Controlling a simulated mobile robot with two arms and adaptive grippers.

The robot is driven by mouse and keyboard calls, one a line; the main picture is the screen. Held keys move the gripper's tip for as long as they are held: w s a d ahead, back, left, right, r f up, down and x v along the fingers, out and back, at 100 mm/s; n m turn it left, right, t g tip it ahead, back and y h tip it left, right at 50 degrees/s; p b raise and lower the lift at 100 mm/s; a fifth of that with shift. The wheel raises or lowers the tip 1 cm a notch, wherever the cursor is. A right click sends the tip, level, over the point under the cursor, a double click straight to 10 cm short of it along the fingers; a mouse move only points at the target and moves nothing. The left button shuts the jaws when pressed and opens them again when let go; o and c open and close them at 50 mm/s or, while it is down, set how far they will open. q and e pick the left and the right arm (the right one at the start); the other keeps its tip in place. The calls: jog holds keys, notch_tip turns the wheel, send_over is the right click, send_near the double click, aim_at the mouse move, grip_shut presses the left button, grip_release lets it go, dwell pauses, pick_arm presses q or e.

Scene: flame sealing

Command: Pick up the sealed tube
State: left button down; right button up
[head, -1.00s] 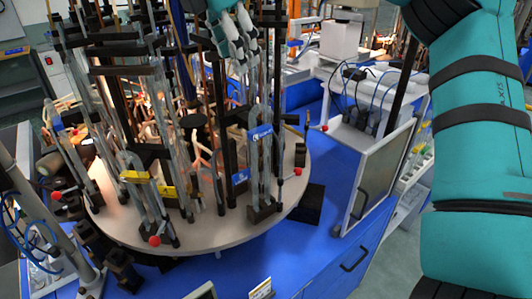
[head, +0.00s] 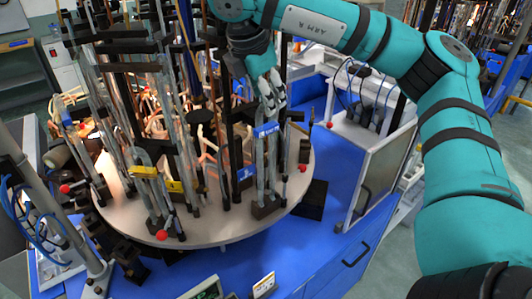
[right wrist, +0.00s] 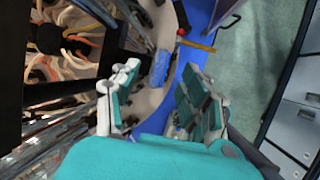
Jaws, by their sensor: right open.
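A clear glass tube with a blue label (head: 266,131) stands upright near the right front of a round rotating table (head: 225,233). Several similar tubes stand around it, so I cannot be sure that it is the sealed one. My right gripper (head: 271,95) is just above the blue label, at the tube's upper part, with its fingers pointing down. In the right wrist view the jaws (right wrist: 160,85) are open, with the blue label (right wrist: 160,68) showing between and beyond them. Contact with the tube cannot be told. My left gripper is out of view.
Tubes with yellow labels (head: 144,172) and dark upright rods crowd the round table. The table stands on a blue bench (head: 250,262). A clear-sided cabinet (head: 372,180) is on the right. A small display (head: 207,290) sits at the front edge.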

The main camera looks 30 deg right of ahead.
jog(key=p+x, duration=0.2)
jog(key=x, duration=0.1)
jog(key=shift+w+d+f, duration=0.2)
jog(key=shift+d+f, duration=0.05)
jog(key=shift+d, duration=0.05)
jog(key=shift+d+f, duration=0.1)
jog(key=shift+f, duration=0.2)
jog(key=shift+c, duration=0.5)
grip_shut()
jog(key=shift+r, duration=0.1)
